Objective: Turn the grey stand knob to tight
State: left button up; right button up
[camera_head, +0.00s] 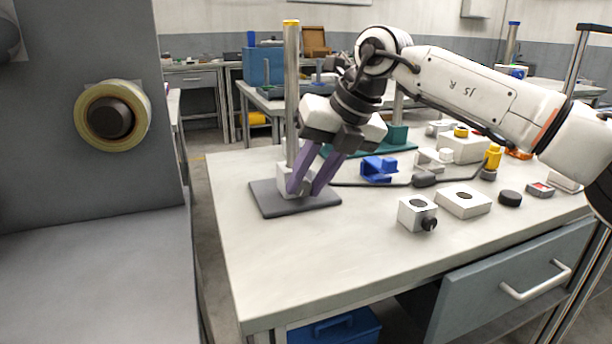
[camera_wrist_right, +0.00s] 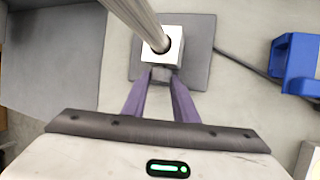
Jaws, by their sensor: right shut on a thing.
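The stand has a dark grey base plate (camera_head: 268,204), a tall metal post (camera_head: 291,95) with a yellow top, and a pale block (camera_head: 284,180) around the post's foot. In the right wrist view the block (camera_wrist_right: 152,55) shows from above, with the grey knob (camera_wrist_right: 162,76) on its near side. My right gripper (camera_head: 306,190) reaches down over the plate, its purple fingers shut on the knob. The fingers mostly hide the knob in the head view, and I see no tight mark. My left gripper is not in view.
A blue bracket (camera_head: 378,168) and a dark cable (camera_head: 350,184) lie right of the stand. A white block with a black knob (camera_head: 417,214), a flat white block (camera_head: 463,201) and a black disc (camera_head: 510,198) sit further right. The front left tabletop (camera_head: 270,265) is clear.

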jog(key=shift+d+y, duration=0.1)
jog(key=shift+y, duration=0.4)
jog(key=o, duration=1.1)
jog(key=shift+c, duration=0.2)
